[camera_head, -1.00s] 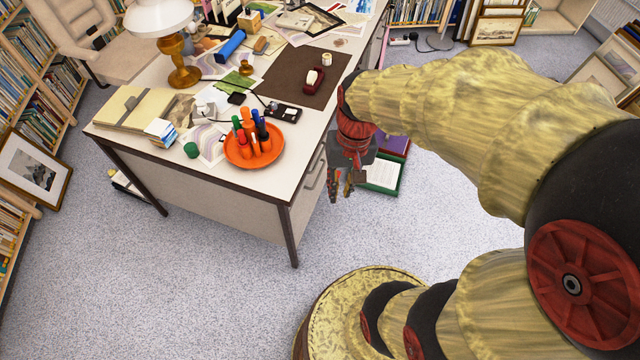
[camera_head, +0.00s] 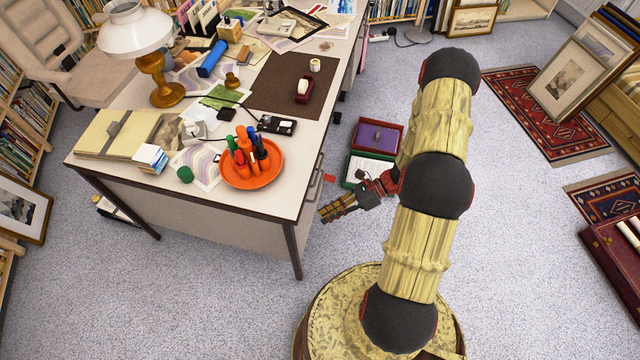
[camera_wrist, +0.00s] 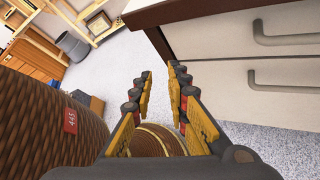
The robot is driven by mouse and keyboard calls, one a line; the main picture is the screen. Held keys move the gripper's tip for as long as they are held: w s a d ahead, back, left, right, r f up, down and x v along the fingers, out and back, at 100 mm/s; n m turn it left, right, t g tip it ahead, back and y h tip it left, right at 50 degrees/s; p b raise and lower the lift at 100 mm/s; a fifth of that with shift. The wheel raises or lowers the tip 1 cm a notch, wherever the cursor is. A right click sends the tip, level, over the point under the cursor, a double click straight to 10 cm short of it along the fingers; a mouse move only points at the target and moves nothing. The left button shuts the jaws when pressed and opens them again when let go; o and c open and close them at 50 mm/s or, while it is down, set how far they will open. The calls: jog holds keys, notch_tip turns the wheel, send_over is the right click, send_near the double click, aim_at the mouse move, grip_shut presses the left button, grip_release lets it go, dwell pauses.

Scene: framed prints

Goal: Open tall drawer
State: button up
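The desk (camera_head: 215,208) stands left of my arm, its drawer side facing right and seen edge-on in the head view. In the wrist view two pale drawer fronts are stacked at right, with an upper handle (camera_wrist: 290,38) and a lower handle (camera_wrist: 292,80). The lower front (camera_wrist: 265,106) reaches down toward the floor. Both look closed. My gripper (camera_head: 325,213) is low beside the desk's front right corner, pointing left. In the wrist view my gripper (camera_wrist: 160,74) has its fingers apart with nothing between them, left of the handles and not touching them.
Purple and green boxes (camera_head: 372,150) lie on the floor behind my gripper. The orange pen tray (camera_head: 262,178) sits near the desk's edge. A brown ribbed surface (camera_wrist: 45,115) with a red tag fills the wrist view's left. Floor in front of the desk is clear.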

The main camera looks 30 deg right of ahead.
notch_tip(320, 180, down, 6)
jog(key=w+d+f+m+t, duration=0.1)
jog(key=w+m+t, duration=0.1)
jog(key=m+t, duration=0.3)
jog(key=m+t+h, duration=0.5)
jog(key=m+t, duration=0.1)
jog(key=m, duration=1.1)
send_near(320, 183)
jog(key=f+x, duration=0.1)
jog(key=x, duration=0.2)
jog(key=shift+r+b+x, duration=0.2)
jog(key=shift+b+x, duration=0.85)
jog(key=shift+x, duration=2.45)
grip_shut()
